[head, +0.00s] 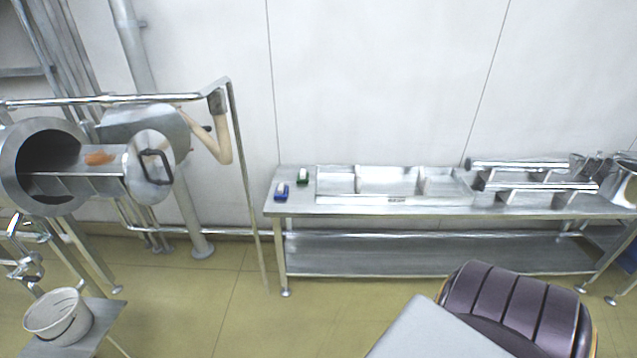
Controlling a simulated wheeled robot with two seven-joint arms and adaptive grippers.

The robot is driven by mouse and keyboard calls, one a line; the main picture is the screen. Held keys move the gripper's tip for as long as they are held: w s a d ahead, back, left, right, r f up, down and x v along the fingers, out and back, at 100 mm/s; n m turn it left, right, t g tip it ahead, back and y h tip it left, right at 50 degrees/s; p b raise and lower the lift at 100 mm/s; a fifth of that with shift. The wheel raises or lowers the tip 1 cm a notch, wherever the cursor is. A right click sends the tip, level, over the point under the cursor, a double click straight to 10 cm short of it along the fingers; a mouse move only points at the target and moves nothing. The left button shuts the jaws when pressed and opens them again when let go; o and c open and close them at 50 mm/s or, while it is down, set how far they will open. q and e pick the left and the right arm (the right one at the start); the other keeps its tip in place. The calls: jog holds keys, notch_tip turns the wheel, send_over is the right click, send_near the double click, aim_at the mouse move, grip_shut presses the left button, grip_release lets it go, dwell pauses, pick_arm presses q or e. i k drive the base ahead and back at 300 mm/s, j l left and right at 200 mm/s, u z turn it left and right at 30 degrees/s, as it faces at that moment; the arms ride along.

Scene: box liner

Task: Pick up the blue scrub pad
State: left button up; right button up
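The blue scrub pad (281,192) lies on the left end of the steel table (400,208), near its front corner. It looks small, with a pale part on top. A similar green pad (303,178) lies just behind it and to the right, apart from it. Neither of my grippers is in view, and nothing touches the blue pad.
A shallow divided steel tray (345,199) sits right of the pads. Steel parts (540,187) crowd the table's right end. A steel machine (70,165) with a rail stands at left, above a white bucket (58,318). Open floor (250,315) lies before the table's left end.

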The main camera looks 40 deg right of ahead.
aim_at(281, 191)
jog(key=z, duration=1.25)
